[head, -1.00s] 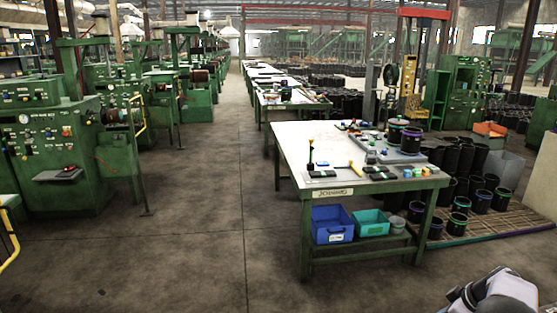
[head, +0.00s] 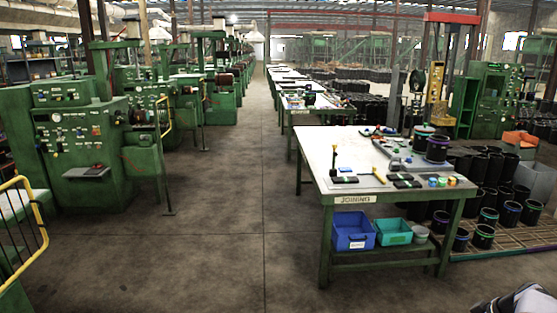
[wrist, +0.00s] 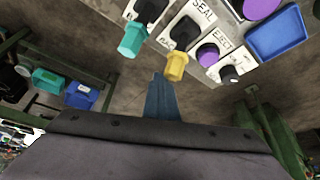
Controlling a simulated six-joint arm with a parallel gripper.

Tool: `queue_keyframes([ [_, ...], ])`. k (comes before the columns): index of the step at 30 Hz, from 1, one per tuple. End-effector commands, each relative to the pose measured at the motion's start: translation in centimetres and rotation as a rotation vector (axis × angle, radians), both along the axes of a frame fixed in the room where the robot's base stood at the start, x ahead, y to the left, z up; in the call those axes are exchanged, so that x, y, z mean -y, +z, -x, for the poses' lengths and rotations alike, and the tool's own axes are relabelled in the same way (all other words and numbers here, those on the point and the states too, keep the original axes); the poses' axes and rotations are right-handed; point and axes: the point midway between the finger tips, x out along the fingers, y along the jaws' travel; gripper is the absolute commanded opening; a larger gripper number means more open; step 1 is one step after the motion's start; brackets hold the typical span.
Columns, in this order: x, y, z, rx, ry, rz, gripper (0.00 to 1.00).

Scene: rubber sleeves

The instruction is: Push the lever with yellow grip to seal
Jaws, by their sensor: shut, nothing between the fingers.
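In the wrist view, a light control panel (wrist: 112,8) hangs at the top, with a "SEAL" label. A lever with a yellow grip (wrist: 176,66) sticks out from it near the middle. A lever with a teal grip (wrist: 133,40) is to its left. My gripper (wrist: 160,84) is shut and empty, its narrow blue-grey fingers pointing up toward the panel. The fingertips appear just left of the yellow grip and a little below it, with a small gap in the picture. I cannot tell the depth between them. The head view does not clearly show these levers.
Right of the yellow grip are a small purple button (wrist: 208,54) marked "EJECT", a black knob (wrist: 229,74) and a blue plate (wrist: 275,35). In the head view, a worktable (head: 322,165) stands at right, green machines (head: 85,145) at left, with open floor between.

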Motion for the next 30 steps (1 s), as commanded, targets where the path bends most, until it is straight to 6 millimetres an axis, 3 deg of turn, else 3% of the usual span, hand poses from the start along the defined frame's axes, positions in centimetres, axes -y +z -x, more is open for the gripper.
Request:
queue_keyframes([
  [1,-0.1,-0.8,0.3,-0.015,0.003,-0.006,0.00],
  [17,-0.1,-0.5,-0.2,-0.013,0.003,-0.004,0.00],
  [30,0.0,2.3,-0.5,-0.005,0.002,0.001,0.00],
])
